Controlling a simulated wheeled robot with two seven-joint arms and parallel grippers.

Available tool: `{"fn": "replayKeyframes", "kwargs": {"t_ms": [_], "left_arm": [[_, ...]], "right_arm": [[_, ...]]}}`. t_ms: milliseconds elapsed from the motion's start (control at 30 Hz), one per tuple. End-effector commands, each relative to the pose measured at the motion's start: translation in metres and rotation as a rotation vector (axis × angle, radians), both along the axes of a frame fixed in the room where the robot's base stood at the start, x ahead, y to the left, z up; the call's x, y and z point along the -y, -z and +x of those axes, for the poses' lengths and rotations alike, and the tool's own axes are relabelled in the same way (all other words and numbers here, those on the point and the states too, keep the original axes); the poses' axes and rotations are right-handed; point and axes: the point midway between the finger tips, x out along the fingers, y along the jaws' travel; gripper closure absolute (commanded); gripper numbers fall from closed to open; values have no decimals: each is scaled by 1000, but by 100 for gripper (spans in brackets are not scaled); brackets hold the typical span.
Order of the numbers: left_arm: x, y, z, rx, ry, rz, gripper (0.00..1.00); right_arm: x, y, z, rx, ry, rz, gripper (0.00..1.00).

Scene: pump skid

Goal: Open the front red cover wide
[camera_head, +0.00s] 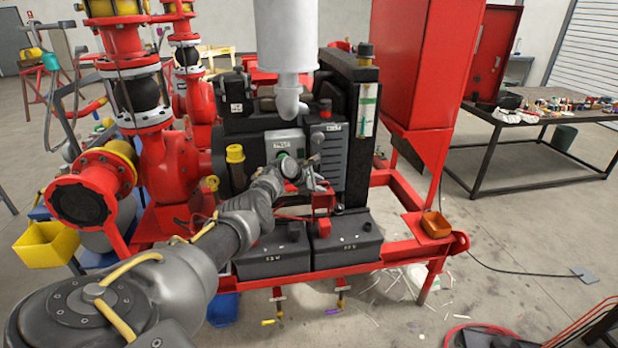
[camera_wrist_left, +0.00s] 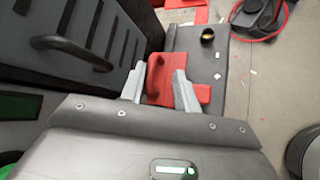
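A small red cover (camera_wrist_left: 180,72) stands on top of a dark battery (camera_wrist_left: 228,75) in the left wrist view. The head view shows a small red piece (camera_head: 323,228) on the right-hand battery (camera_head: 345,252). My left gripper (camera_wrist_left: 160,88) reaches down over the red cover, with a pale finger on either side of its near part. The fingers are apart; I cannot tell whether they touch it. In the head view, my left gripper (camera_head: 315,178) is above the batteries, in front of the engine. My right gripper is not in view.
The dark engine block (camera_head: 333,150) stands close behind the gripper. A dark curved handle (camera_wrist_left: 72,50) is near the left finger. The red skid frame (camera_head: 398,255) runs around the batteries.

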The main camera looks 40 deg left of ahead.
Motion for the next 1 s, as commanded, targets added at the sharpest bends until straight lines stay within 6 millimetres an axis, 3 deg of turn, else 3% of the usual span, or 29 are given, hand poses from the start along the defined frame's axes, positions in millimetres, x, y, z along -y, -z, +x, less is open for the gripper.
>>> {"fn": "replayKeyframes", "kwargs": {"t_ms": [33,100,300,633,1000], "left_arm": [[-2,-11,-5,-1,-1,3,68],[-3,-18,-13,-2,-1,4,68],[-9,-34,-37,0,-2,5,68],[-16,-58,-69,4,0,1,68],[-17,-61,-75,0,-1,2,68]], "right_arm": [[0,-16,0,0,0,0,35],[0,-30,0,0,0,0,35],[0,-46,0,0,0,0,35],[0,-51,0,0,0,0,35],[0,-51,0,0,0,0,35]]}}
